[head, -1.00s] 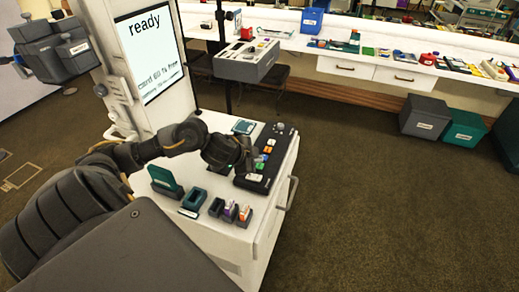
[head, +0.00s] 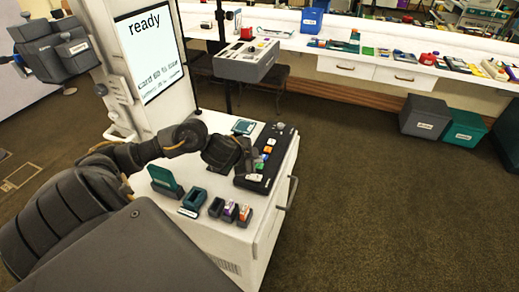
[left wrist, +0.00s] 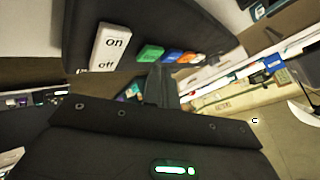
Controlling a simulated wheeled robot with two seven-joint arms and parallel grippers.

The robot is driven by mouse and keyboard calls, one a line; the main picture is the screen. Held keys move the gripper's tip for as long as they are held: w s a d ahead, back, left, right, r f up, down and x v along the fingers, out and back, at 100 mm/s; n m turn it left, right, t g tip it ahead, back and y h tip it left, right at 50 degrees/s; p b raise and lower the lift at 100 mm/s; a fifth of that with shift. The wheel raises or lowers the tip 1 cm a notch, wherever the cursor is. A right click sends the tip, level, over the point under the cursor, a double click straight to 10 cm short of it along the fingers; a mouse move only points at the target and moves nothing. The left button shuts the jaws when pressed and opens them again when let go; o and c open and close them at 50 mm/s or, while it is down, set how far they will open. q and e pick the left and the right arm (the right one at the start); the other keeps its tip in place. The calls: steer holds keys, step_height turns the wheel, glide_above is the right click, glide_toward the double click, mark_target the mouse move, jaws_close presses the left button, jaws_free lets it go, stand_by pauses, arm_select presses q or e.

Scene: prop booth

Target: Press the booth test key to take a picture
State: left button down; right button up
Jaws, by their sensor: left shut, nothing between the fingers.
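The black key panel (head: 275,150) lies on the white cabinet top, with orange, blue, green and white keys in a row. In the left wrist view, the panel (left wrist: 185,22) shows a white on/off switch (left wrist: 110,46) beside green (left wrist: 150,53), blue and orange keys. I cannot read which one is the test key. My left gripper (head: 246,158) is shut and empty, over the panel's left side near the keys. Its fingers also show in the left wrist view (left wrist: 158,82); contact with a key cannot be told. My right gripper is not in view. The booth screen (head: 150,50) reads "ready".
A green card holder (head: 166,182) and several small dark holders stand on the cabinet's near edge. A grey control box (head: 246,62) stands behind. A dark boxy device (head: 55,50) is at the upper left. Open carpet lies to the right.

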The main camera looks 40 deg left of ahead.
mark_target(257, 167)
arm_select(q)
steer(key=shift+f, duration=0.65)
stand_by(0.5)
steer(key=shift+r, duration=0.15)
steer(key=shift+r+p, duration=0.65)
steer(key=shift+p, duration=0.1)
steer(key=shift+r, duration=0.1)
step_height(257, 167, up, 5)
steer(key=p, duration=0.6)
stand_by(0.3)
stand_by(0.5)
